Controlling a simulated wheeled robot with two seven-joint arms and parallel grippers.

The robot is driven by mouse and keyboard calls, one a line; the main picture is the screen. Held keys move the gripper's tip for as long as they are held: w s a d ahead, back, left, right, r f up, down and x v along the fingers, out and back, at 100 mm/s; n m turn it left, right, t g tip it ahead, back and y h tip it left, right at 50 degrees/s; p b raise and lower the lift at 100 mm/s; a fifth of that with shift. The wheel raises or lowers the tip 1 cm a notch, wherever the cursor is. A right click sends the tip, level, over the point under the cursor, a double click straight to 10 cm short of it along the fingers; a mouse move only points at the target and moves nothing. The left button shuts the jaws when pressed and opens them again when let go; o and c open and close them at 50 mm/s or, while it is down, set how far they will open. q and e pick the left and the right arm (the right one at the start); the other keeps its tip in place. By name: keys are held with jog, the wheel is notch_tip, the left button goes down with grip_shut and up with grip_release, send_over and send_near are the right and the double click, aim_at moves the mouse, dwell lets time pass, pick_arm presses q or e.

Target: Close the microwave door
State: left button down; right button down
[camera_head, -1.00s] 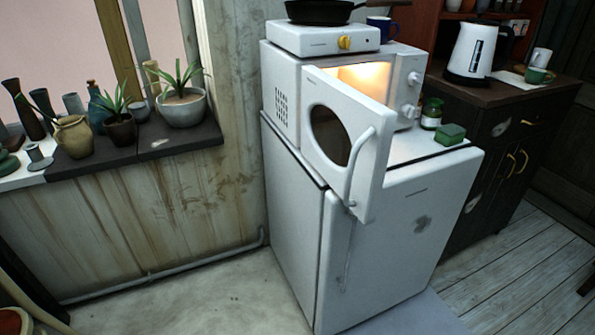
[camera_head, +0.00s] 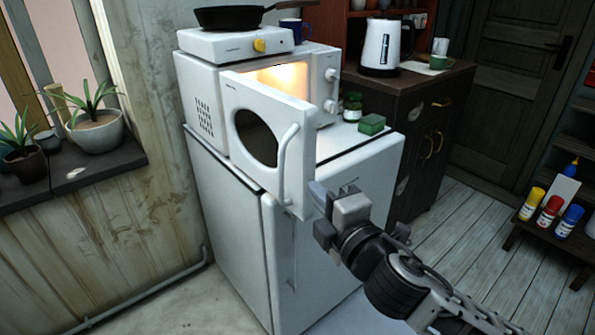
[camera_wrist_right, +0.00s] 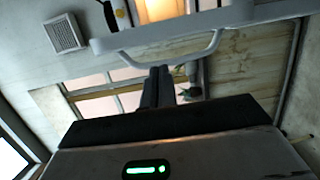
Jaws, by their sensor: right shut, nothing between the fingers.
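The white microwave (camera_head: 205,100) stands on a white fridge, its lit inside visible. Its door (camera_head: 262,95) stands open, swung out toward me from the left side, with a dark oval window and a light handle (camera_head: 285,150) near its free edge. My right gripper (camera_head: 318,190) is shut and empty, close to the lower part of the door's free edge; I cannot tell whether it touches. In the right wrist view, the shut fingers (camera_wrist_right: 158,86) point toward the door (camera_wrist_right: 180,28) and its handle (camera_wrist_right: 220,42). My left gripper is not in view.
A hot plate (camera_head: 215,43) with a black pan (camera_head: 235,17) sits on the microwave. A jar (camera_head: 352,107) and a green sponge (camera_head: 372,124) lie on the fridge (camera_head: 225,220) to the right of the opening. Potted plants stand on the left sill.

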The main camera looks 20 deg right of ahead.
aim_at(299, 172)
jog(key=w, duration=0.4)
jog(key=w+a, duration=0.1)
jog(key=w, duration=0.2)
jog(key=shift+p, duration=0.4)
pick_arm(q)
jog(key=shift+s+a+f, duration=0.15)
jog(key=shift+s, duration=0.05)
pick_arm(e)
jog(key=shift+w, duration=0.45)
jog(key=shift+f, duration=0.1)
